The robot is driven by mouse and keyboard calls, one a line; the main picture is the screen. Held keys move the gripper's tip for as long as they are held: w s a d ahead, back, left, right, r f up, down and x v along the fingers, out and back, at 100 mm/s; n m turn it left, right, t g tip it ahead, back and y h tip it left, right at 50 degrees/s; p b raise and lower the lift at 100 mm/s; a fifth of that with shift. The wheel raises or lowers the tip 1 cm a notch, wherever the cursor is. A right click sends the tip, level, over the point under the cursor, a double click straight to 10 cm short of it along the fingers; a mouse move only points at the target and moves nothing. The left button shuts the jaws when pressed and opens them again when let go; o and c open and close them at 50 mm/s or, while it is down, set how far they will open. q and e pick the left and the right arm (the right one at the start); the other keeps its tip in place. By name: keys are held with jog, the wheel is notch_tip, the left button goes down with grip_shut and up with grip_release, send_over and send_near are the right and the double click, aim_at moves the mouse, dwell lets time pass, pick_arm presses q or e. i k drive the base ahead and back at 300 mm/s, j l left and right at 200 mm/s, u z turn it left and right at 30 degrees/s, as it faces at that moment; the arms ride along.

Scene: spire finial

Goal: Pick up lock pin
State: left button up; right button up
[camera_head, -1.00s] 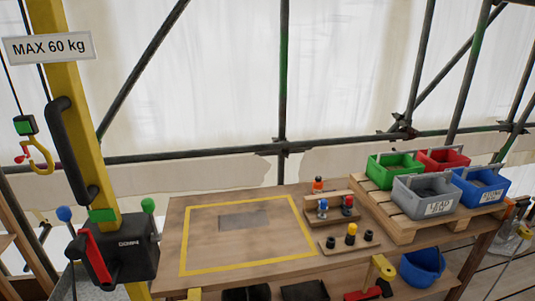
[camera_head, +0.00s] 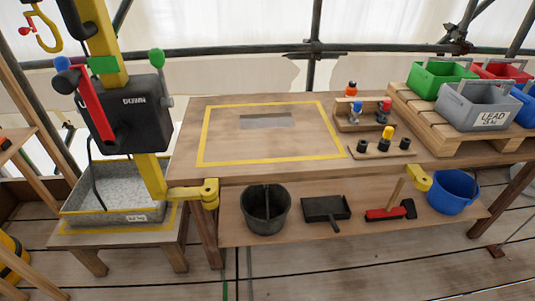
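No thing in view can be surely told as the lock pin. Small coloured pieces stand at the right of the workbench: a blue-topped piece (camera_head: 356,107) and a red-topped piece (camera_head: 385,106) on a wooden rack (camera_head: 346,122). A yellow-topped piece (camera_head: 387,134) stands among dark pegs on a lower wooden board (camera_head: 371,151). An orange-topped bottle-like piece (camera_head: 351,89) is behind the rack. Neither of my grippers shows.
A black winch box (camera_head: 130,115) on a yellow post stands left. A pallet (camera_head: 420,128) with bins is right. A bucket (camera_head: 265,208), dustpan (camera_head: 325,209) and red-headed hammer (camera_head: 385,213) lie on the lower shelf.

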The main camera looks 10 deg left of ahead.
aim_at(358, 105)
jog(key=u, duration=1.3)
jog(key=z, duration=1.7)
jog(key=i, duration=0.5)
jog(key=j, duration=0.1)
